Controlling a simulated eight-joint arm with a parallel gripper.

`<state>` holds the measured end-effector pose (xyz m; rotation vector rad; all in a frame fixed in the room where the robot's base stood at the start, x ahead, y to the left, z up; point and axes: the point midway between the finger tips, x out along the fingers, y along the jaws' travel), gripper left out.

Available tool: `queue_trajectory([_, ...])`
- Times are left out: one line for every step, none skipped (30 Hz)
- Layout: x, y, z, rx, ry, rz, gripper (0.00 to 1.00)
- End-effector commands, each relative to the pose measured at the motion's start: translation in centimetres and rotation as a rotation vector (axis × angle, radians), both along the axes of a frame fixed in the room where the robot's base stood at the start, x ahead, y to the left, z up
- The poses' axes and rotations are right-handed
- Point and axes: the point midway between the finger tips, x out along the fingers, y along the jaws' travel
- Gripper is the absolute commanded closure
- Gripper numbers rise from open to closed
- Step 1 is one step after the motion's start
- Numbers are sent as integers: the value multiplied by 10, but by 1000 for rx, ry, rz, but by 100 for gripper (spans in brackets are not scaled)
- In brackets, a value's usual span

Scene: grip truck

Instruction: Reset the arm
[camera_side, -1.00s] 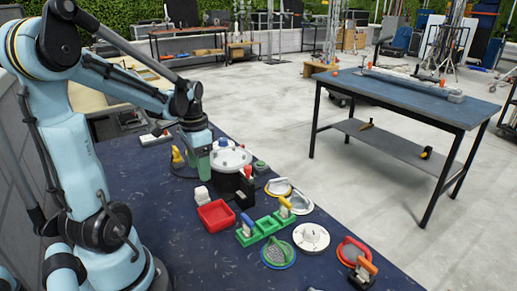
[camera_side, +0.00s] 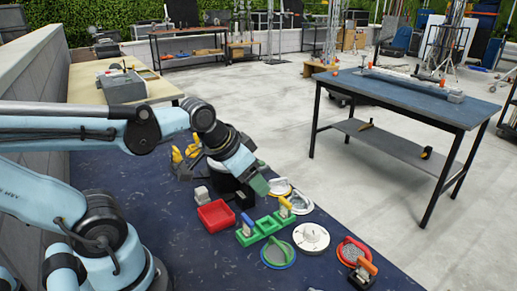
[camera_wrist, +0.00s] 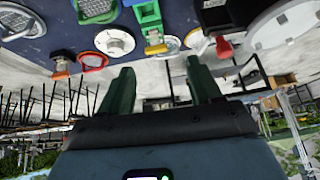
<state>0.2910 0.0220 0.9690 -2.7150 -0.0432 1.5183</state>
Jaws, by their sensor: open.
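My gripper (camera_side: 258,184) shows in the side view at the end of my arm, tilted down and to the right over the far part of the dark blue work table (camera_side: 190,245). In the wrist view my gripper (camera_wrist: 158,80) has two dark green fingers spread well apart, with nothing between them. It is open and empty. In the side view the gripper and wrist partly cover a black round container behind them. Whether the gripper touches anything there I cannot tell.
On the table are a red tray (camera_side: 214,215), a green divided holder (camera_side: 268,227), a white disc (camera_side: 311,238) and several round pieces. Yellow objects (camera_side: 183,158) stand behind my wrist. A separate blue-topped table (camera_side: 405,95) stands right. Bare table lies at the front.

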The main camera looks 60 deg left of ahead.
Motion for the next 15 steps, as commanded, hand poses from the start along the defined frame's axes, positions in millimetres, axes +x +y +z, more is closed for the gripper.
queue_trajectory([-1,-10,0,-14,-28,-11,36])
queue_trajectory([-1,-14,0,-22,-41,-12,36])
queue_trajectory([-1,-18,0,-30,-55,-12,36])
queue_trajectory([-1,-20,0,-34,-62,-12,36])
queue_trajectory([-1,-21,0,-38,-67,-13,36])
queue_trajectory([-1,-23,0,-40,-71,-13,36])
queue_trajectory([-1,-23,0,-42,-73,-12,36])
queue_trajectory([-1,-23,0,-42,-73,-12,36])
queue_trajectory([-1,-23,0,-42,-73,-10,36])
queue_trajectory([-1,-22,0,-42,-73,-10,36])
queue_trajectory([-1,-22,0,-42,-72,-10,36])
queue_trajectory([-1,-22,0,-41,-72,-11,36])
queue_trajectory([-1,-22,0,-41,-72,-11,36])
queue_trajectory([-1,-22,0,-41,-71,-11,36])
queue_trajectory([-1,-22,0,-40,-71,-10,36])
